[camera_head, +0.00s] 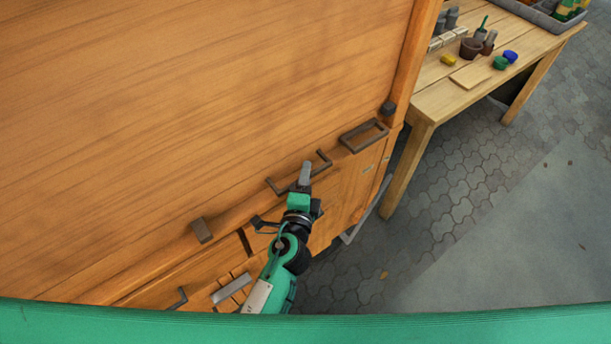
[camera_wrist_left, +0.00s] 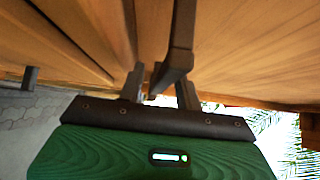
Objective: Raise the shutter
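The shutter (camera_head: 200,85) is a large wooden panel, down in front of me in the head view. A dark bracket handle (camera_head: 323,160) sits near its lower edge. My left gripper (camera_head: 305,173) is at this handle and hides its middle part. In the left wrist view, the handle's bar (camera_wrist_left: 181,45) comes down between the two fingers of the left gripper (camera_wrist_left: 161,88). The fingers stand apart, with a visible gap on the left of the bar, so the gripper looks open around it. Whether one finger touches the bar I cannot tell. My right gripper is not in view.
A rectangular dark frame handle (camera_head: 363,136) and a dark knob (camera_head: 388,108) are to the right. A small block (camera_head: 201,231) is at the left. Drawers with handles (camera_head: 231,288) lie below. A wooden workbench (camera_head: 480,85) with pots stands at right, above open paving (camera_head: 450,190).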

